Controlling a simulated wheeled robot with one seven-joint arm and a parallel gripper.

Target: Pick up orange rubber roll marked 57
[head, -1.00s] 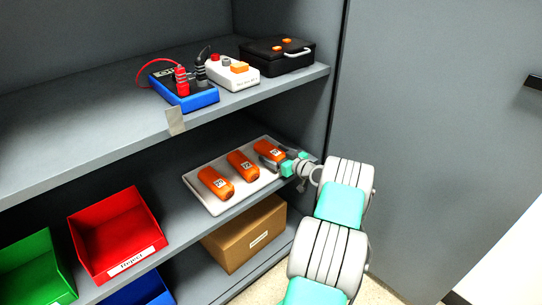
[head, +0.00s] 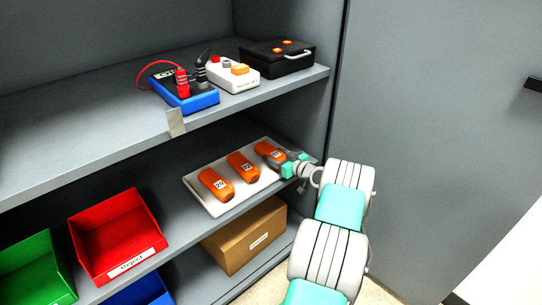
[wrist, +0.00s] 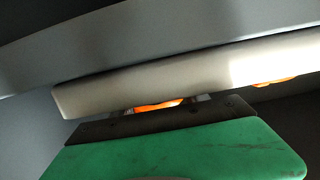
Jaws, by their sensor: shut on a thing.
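Three orange rubber rolls lie in a row on a white tray (head: 201,196) on the middle shelf: a left roll (head: 224,194), a middle roll (head: 248,173) and a right roll (head: 265,148). Each has a small white label with a dark number, too small to read surely. My gripper (head: 278,157) is shut on the right roll, at the tray's right end. In the wrist view, a strip of that orange roll (wrist: 158,105) shows above my dark gripper edge; the rest is hidden. I cannot tell whether it is clear of the tray.
The upper shelf (head: 110,115) runs above the tray and holds a blue meter (head: 200,100), a white box (head: 238,82) and a black case (head: 285,62). A red bin (head: 105,245) is at left, a cardboard box (head: 235,248) below. The cabinet's side wall is close right of my gripper.

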